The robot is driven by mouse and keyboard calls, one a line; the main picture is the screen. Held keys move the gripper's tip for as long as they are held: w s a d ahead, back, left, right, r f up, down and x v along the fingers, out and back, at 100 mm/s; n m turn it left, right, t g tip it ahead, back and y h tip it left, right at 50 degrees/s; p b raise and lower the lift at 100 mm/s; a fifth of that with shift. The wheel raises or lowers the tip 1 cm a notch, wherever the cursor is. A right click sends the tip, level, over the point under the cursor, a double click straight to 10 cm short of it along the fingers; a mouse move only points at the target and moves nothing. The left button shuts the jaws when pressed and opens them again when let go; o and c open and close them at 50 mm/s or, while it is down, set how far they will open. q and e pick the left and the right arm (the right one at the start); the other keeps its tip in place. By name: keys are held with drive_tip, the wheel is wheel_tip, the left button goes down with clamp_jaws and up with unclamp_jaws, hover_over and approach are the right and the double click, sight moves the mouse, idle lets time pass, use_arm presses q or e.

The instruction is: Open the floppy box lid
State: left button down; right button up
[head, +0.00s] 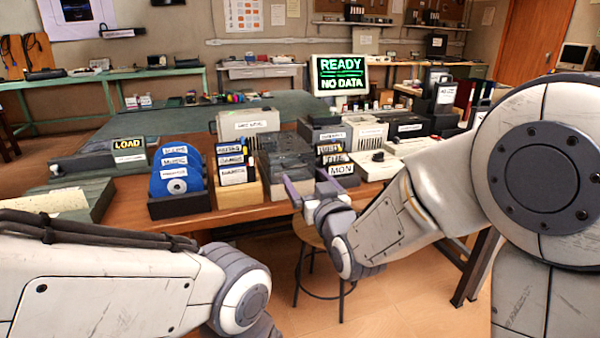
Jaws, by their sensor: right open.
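The floppy box (286,160) is a dark grey box with a smoky lid, standing near the front edge of the wooden table. Its lid looks shut. My right gripper (309,184) is open and empty, with its two fingers at the front lower part of the box. I cannot tell whether a finger touches it. My left arm crosses the lower left of the head view, and its gripper is out of sight.
Left of the box stand a wooden holder (239,193) with black labelled disks and a tray of blue disks (178,172). A stool (308,232) stands below the table edge.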

sight(299, 169)
drive_tip(key=x, duration=0.5)
drive_tip(key=shift+w+a, duration=0.15)
drive_tip(key=shift+w, duration=0.15)
